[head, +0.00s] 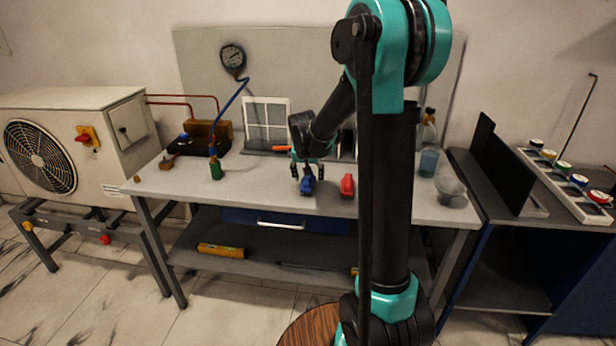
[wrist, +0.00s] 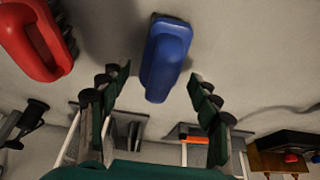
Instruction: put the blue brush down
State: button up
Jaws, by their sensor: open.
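The blue brush (head: 307,185) lies on the grey workbench (head: 240,186), near its front edge. In the wrist view the blue brush (wrist: 166,58) shows between and beyond my open fingers, with a gap on each side. My gripper (head: 306,170) is open just above and behind the brush in the head view; it also shows in the wrist view (wrist: 160,92). The fingers do not touch the brush in the wrist view. The underside of the brush is hidden.
A red brush (head: 347,185) lies just right of the blue one. A glass bowl (head: 451,191) and a spray bottle (head: 428,158) stand at the right. The bench front left of the brush is clear.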

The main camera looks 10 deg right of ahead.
jog(key=v, duration=1.7)
jog(key=s+d+f+n, duration=0.1)
jog(key=s+d+f, duration=0.2)
jog(key=s+f, duration=0.7)
jog(key=s+d+f+n+y, duration=0.1)
jog(key=s+d+f+n, duration=0.1)
jog(key=s+f, duration=0.9)
jog(key=s+d, duration=0.1)
jog(key=s, duration=0.2)
jog(key=shift+s+n, duration=0.2)
jog(key=shift+n, duration=0.1)
jog(key=shift+o, duration=0.4)
